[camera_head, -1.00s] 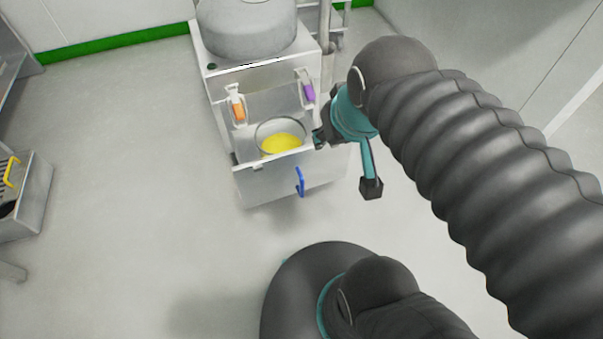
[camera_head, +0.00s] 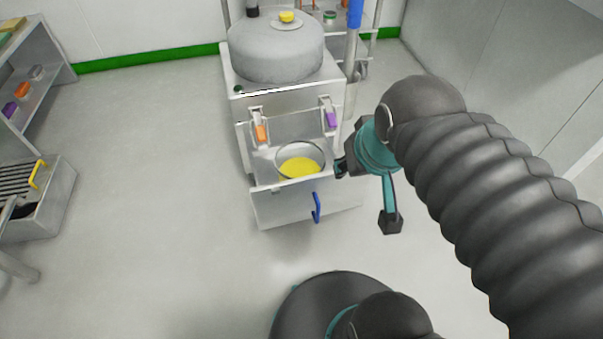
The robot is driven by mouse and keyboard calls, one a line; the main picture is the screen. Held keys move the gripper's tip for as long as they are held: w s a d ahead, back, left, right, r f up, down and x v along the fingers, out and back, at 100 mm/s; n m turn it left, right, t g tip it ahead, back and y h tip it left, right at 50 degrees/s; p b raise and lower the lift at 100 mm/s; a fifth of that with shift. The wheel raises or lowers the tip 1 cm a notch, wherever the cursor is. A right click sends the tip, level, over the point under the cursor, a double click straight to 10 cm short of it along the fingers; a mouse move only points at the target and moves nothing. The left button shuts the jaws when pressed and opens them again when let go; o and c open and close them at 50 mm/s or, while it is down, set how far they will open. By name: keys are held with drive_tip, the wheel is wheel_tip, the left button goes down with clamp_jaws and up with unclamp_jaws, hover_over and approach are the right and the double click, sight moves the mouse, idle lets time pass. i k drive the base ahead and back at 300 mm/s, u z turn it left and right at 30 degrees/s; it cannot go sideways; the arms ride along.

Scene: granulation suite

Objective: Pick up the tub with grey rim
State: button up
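A round tub with a grey rim (camera_head: 300,148) and yellow contents sits in the open drawer (camera_head: 285,203) of a white and steel machine, in the middle of the head view. My gripper (camera_head: 342,168) is at the right side of the tub, close to its rim. Its fingers are small and dark here and partly hidden by my wrist. I cannot tell whether they touch the rim or are open or shut.
A large grey drum (camera_head: 275,50) stands on the machine above the drawer. Orange (camera_head: 261,133) and purple (camera_head: 331,120) latches flank the opening, and a blue handle (camera_head: 316,208) is on the drawer front. A steel unit with a yellow handle (camera_head: 37,174) is at left. Floor between is clear.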

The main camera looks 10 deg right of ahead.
sight(295, 160)
drive_tip(key=u, duration=2.1)
drive_tip(key=i, duration=1.2)
drive_tip(key=z, duration=3.3)
